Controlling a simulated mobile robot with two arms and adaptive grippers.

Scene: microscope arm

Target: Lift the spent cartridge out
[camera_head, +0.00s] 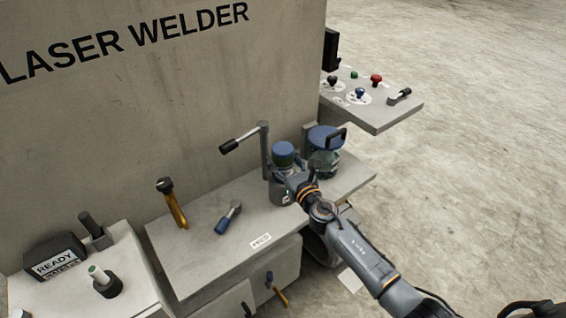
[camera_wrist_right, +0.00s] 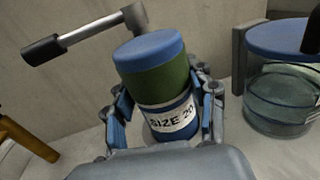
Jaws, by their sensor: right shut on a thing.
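A cylindrical cartridge (camera_head: 284,152) with a blue top and green body stands at the right part of the welder's shelf. In the right wrist view the cartridge (camera_wrist_right: 154,75) shows a white label reading "SIZE 20" and leans slightly. My right gripper (camera_head: 284,180) is shut on the cartridge. In the wrist view its fingers (camera_wrist_right: 165,118) are on both sides of the label. My left gripper is not in view.
A black-handled lever (camera_head: 240,139) on a post stands just behind the cartridge. A clear canister (camera_head: 325,150) with a blue lid stands close on the right. A yellow handle (camera_head: 173,205) and a blue-handled lever (camera_head: 228,218) are on the left of the shelf (camera_head: 190,255). A control panel (camera_head: 385,112) juts out at the back right.

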